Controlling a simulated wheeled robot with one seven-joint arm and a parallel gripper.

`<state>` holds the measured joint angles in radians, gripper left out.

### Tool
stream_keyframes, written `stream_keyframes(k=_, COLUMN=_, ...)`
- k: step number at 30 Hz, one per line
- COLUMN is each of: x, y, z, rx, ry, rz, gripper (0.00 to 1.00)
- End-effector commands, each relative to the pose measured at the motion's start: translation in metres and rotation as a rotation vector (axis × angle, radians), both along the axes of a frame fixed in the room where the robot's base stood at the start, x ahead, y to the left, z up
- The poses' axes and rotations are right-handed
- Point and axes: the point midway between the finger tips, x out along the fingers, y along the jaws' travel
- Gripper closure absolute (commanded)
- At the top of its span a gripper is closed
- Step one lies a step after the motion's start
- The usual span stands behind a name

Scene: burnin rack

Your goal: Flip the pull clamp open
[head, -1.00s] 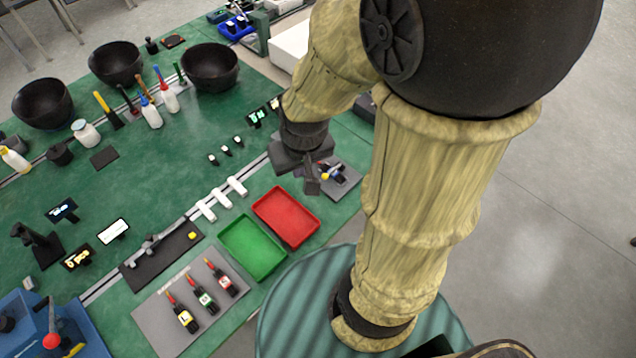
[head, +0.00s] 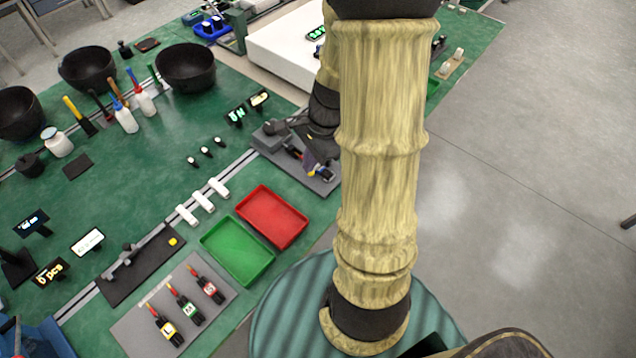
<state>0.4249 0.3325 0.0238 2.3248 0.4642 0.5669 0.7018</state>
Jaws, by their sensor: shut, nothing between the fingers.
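A grey plate (head: 262,148) lies at the right part of the green bench and carries a small dark clamp-like device (head: 292,151), with blue and red bits by its right end. I take this for the pull clamp, but its lever is small and partly hidden by my arm.
A red tray (head: 271,217) and a green tray (head: 237,251) stand in front of the plate. White blocks (head: 203,202) line a rail to the left. A black fixture plate (head: 140,268) lies further left. A white box (head: 285,48) stands behind.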

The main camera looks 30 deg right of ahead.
Motion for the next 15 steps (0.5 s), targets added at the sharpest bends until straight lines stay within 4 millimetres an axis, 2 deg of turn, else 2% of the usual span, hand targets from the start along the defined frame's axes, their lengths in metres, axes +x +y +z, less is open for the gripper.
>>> stream_keyframes(k=1, x=0.005, y=-0.017, z=-0.026, rx=0.063, ry=0.046, rz=-0.201, gripper=1.00)
stream_keyframes(k=3, x=0.012, y=-0.037, z=-0.046, rx=0.157, ry=0.107, rz=-0.476, gripper=1.00)
stream_keyframes(k=6, x=0.021, y=-0.066, z=-0.072, rx=0.293, ry=0.190, rz=-0.835, gripper=1.00)
stream_keyframes(k=9, x=0.027, y=-0.090, z=-0.090, rx=0.406, ry=0.254, rz=-1.098, gripper=1.00)
stream_keyframes(k=12, x=0.030, y=-0.104, z=-0.097, rx=0.474, ry=0.292, rz=-1.243, gripper=1.00)
stream_keyframes(k=15, x=0.032, y=-0.108, z=-0.098, rx=0.496, ry=0.303, rz=-1.288, gripper=1.00)
